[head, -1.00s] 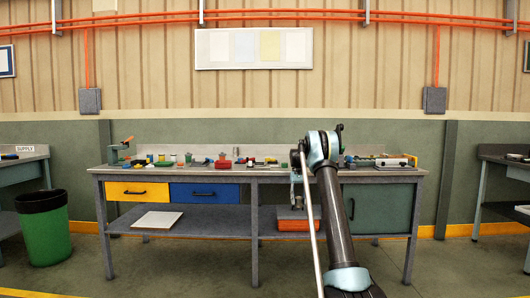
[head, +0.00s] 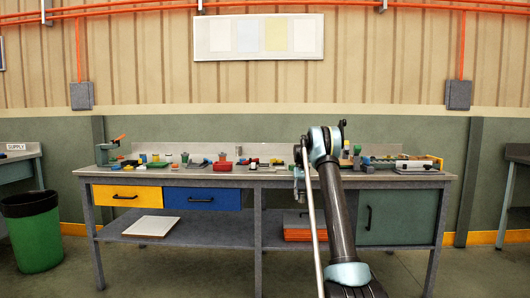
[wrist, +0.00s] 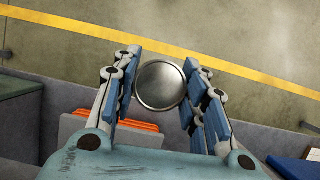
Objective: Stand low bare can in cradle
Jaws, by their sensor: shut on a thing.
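My gripper (wrist: 160,78) is shut on a bare silver can (wrist: 160,86). In the wrist view the can's round metal end faces the camera, between the blue finger pads. In the head view my arm stands in front of the bench, and the gripper end (head: 300,182) is small and partly hidden by the arm; the can cannot be made out there. I cannot pick out the cradle for certain among the small things on the bench top.
The workbench (head: 258,181) carries many small items along its top. It has a yellow drawer (head: 127,196), a blue drawer (head: 201,198) and a green cabinet (head: 400,217). A green bin (head: 33,240) stands at left. The floor in front is clear.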

